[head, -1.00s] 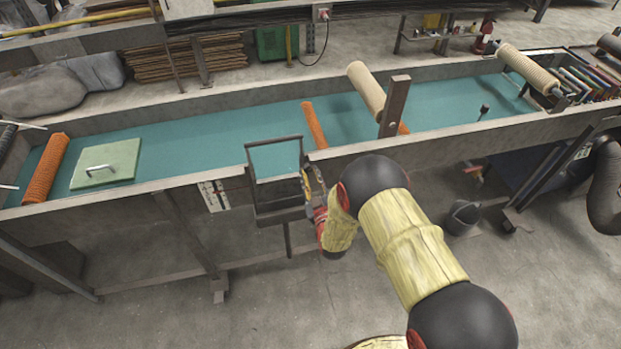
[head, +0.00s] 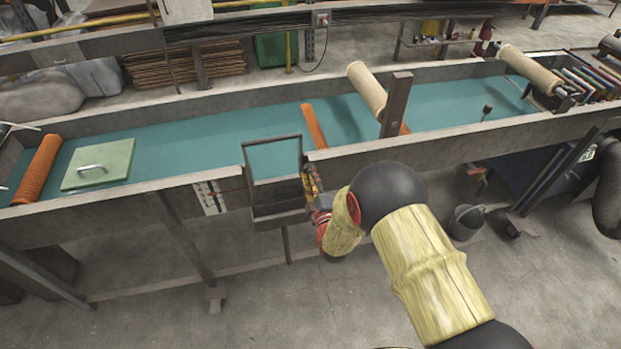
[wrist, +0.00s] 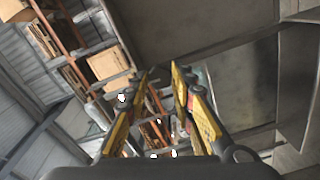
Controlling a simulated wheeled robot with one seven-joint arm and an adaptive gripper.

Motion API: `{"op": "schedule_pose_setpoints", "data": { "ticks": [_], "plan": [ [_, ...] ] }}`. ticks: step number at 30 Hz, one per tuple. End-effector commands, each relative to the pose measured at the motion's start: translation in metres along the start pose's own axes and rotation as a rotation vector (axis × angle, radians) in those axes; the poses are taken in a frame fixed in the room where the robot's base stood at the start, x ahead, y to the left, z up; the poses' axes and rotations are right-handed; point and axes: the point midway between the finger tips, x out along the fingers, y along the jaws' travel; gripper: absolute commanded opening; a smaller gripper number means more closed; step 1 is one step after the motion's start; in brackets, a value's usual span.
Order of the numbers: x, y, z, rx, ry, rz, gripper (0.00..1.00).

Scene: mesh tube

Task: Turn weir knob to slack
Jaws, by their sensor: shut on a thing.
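The weir (head: 277,192), a dark metal box with an upright frame, sits at the near wall of the long water trough (head: 130,197). My gripper (head: 309,180) is at the right side of this box, seen edge-on. In the wrist view its yellow fingers (wrist: 162,74) reach up close to a grey metal surface, with a narrow gap between the tips. A white scale plate (head: 211,198) with dark marks is on the trough wall left of the box.
Teal water fills the trough. An orange roller (head: 38,170), a green lidded slab (head: 98,165), an orange tube (head: 314,126) and a tan roller (head: 367,90) lie along it. A grey post (head: 396,105) stands right of my gripper. A bucket (head: 466,221) stands on the floor.

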Motion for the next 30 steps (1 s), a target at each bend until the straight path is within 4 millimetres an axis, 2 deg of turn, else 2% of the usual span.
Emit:
{"op": "schedule_pose_setpoints", "data": {
  "ticks": [9, 22, 23, 30],
  "plan": [
    [0.0003, 0.0001, -0.0011, -0.081, 0.002, 0.000, 0.00],
    [0.0003, 0.0002, -0.0013, -0.089, 0.003, 0.000, 0.00],
    [0.0003, 0.0002, -0.0012, -0.089, 0.003, 0.000, 0.26],
    [0.0001, 0.0001, -0.0007, -0.088, 0.001, 0.000, 0.39]
  ]
}}
